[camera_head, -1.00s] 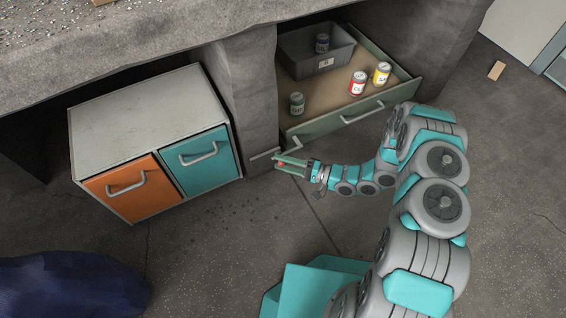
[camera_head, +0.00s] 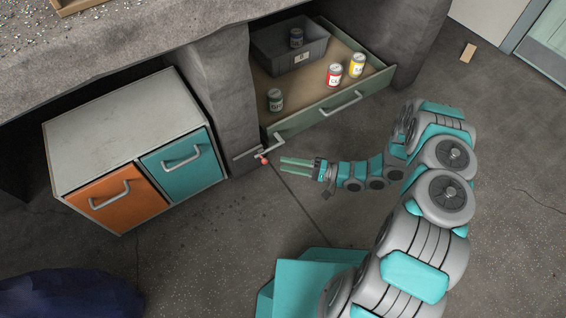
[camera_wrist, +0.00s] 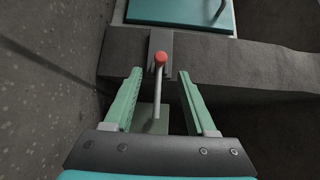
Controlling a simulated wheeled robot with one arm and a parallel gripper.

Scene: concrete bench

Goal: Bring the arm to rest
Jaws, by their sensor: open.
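My gripper (camera_head: 296,167) is open and empty, its two green fingers pointing left in the head view. It is in front of the open drawer, a short way right of a grey lever with a red tip (camera_head: 264,160) mounted at the concrete pillar. In the wrist view the red-tipped lever (camera_wrist: 160,58) shows beyond and between the parted fingers (camera_wrist: 158,90). The fingers do not appear to touch it. My arm reaches in from the lower right of the head view, bent low over the floor.
The drawer (camera_head: 300,123) stands open with several cans and a grey bin (camera_head: 290,60). A cabinet (camera_head: 120,120) with orange and teal fronts is at left. A dark blue object (camera_head: 70,285) lies lower left. Floor right of my arm is mostly clear.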

